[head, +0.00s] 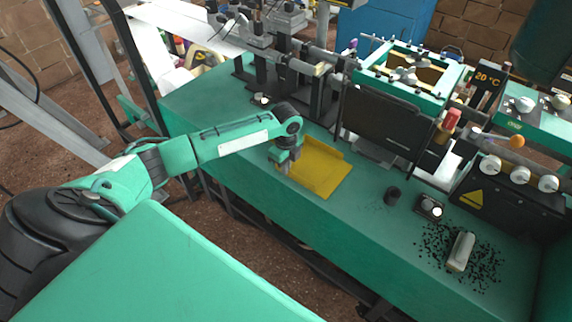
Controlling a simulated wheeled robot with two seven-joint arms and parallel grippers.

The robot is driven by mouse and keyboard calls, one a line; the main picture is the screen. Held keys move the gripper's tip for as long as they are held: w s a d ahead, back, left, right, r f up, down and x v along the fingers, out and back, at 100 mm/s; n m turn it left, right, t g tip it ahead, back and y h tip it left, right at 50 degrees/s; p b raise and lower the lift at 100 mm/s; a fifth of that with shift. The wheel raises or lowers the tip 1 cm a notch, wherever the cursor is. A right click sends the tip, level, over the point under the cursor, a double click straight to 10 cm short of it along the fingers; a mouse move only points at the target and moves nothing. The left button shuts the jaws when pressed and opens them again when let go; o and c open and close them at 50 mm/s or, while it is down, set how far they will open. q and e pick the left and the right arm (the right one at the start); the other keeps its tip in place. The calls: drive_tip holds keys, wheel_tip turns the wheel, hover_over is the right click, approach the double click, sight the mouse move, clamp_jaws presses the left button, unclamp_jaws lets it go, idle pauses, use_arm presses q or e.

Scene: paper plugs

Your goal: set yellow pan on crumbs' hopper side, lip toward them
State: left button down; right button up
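The yellow pan (325,174) lies on the green bench top near its front edge, left of the middle. It has a raised wall along its far side. My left gripper (285,168) points down at the pan's left end, touching or just over it; the small view hides whether its fingers are shut on the pan's edge. Black crumbs (432,245) are scattered at the bench's right end, well to the right of the pan. A pale block-like object (461,251) lies among them. I cannot tell for sure which part is the hopper. My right gripper is not in view.
A dark upright panel (388,122) stands behind the pan. A black box with a warning triangle (512,203) stands behind the crumbs. The bench front between is clear.

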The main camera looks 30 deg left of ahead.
use_arm(q)
drive_tip(key=shift+f, duration=0.15)
drive_tip(key=c, duration=1.6)
unclamp_jaws()
drive_tip(key=shift+c, duration=0.2)
wheel_tip(320, 180, up, 12)
drive_tip(key=b, duration=0.1)
